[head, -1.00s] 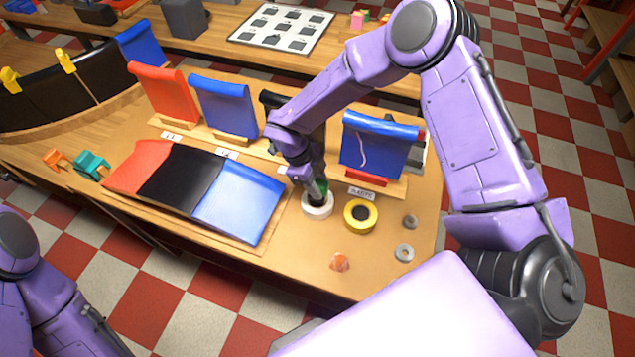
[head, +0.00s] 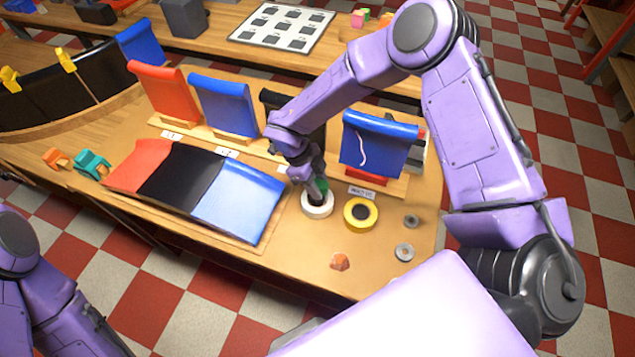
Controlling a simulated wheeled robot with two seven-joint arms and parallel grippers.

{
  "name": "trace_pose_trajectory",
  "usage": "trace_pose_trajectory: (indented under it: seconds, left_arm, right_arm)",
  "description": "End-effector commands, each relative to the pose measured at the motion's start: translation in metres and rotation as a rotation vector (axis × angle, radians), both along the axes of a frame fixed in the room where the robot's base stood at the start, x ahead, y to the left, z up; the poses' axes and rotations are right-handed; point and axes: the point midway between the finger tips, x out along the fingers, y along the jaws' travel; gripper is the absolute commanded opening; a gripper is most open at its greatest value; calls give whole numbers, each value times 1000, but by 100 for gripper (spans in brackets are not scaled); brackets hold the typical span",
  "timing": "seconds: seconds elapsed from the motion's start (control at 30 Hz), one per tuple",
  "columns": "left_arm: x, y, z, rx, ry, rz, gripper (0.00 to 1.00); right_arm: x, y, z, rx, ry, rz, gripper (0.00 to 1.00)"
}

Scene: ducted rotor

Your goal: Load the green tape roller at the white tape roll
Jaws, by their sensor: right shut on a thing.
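The white tape roll (head: 318,209) lies flat on the wooden table, left of the yellow tape roll. My right gripper (head: 317,190) points down right over it and is shut on a small green thing (head: 323,186), which looks like the green tape roller. The green part shows just above the white roll's ring, mostly hidden by the gripper. I cannot tell how far it sits in the roll's hole. Of my left arm, only links show at the lower left; its gripper is out of the picture.
A yellow tape roll (head: 360,214) lies close on the right, with two grey rings (head: 404,252) beyond it. An orange lump (head: 340,262) lies in front. Red, black and blue sheets (head: 238,200) lie to the left. A teal tool (head: 92,163) and an orange tool (head: 56,158) sit at the far left.

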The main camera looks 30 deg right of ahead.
Motion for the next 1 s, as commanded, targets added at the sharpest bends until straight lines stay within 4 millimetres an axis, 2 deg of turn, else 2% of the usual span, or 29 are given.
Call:
trace_pose_trajectory:
  seconds: [0.43, 1.0]
  left_arm:
    - [0, 0, 3, 0, 0, 0, 43]
    - [0, 0, 50, 0, 0, 0, 43]
  right_arm:
    - [-1, 0, 2, 1, 4, 1, 14]
    - [-1, 0, 57, 1, 2, 0, 14]
